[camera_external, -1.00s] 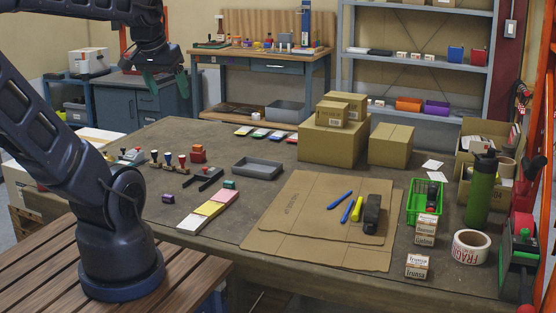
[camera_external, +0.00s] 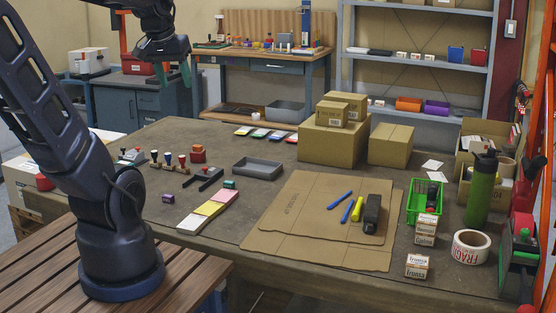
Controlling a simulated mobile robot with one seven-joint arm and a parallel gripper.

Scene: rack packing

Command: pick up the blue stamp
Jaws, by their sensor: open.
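Several small hand stamps stand in a row on a wooden holder at the left of the worktable. One with a dark blue-looking knob (camera_external: 168,158) stands in the middle of the row, beside a red-topped stamp (camera_external: 182,160). The knobs are small here, so the blue is not certain. My gripper (camera_external: 176,74) hangs high, beyond the table's far left edge in the picture, with its teal fingers apart and pointing down. It is open, empty and well clear of the stamps.
A dark stand (camera_external: 207,178), a red-orange block (camera_external: 199,153) and a grey tray (camera_external: 257,168) are near the stamps. Colored pads (camera_external: 208,209) lie in front. Cardboard boxes (camera_external: 334,140) stand farther back. A green bottle (camera_external: 481,190) stands at right.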

